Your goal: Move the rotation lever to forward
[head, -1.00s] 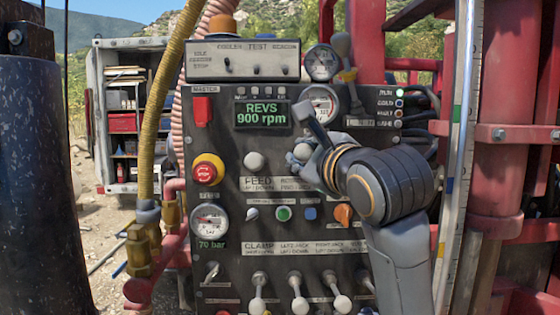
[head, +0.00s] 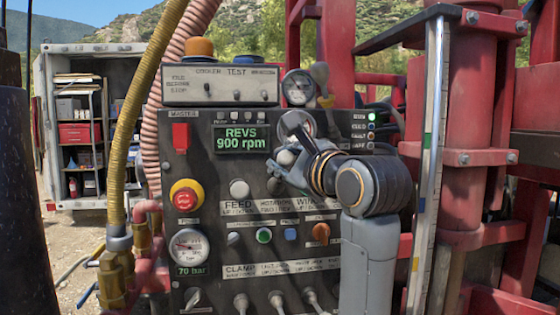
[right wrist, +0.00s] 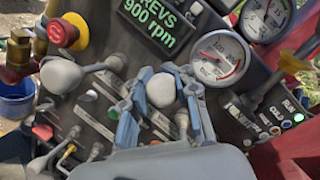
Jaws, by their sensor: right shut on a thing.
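The rotation lever's pale ball knob (head: 285,157) stands above its label (head: 274,203) on the dark control panel (head: 222,165). In the head view it sits higher than the feed lever's knob (head: 239,188) to its left. My right gripper (head: 284,167) reaches in from the right and is shut on the rotation lever. In the right wrist view the knob (right wrist: 161,90) sits between the two blue-grey fingers of the gripper (right wrist: 162,97). The lever's shaft is mostly hidden by the gripper. My left gripper is not in view.
A red emergency stop (head: 185,199) and a pressure gauge (head: 189,247) are at the panel's left. Several clamp and jack levers (head: 276,301) line the bottom. A taller lever (head: 321,76) stands behind my right wrist. Red rig posts (head: 476,130) close off the right.

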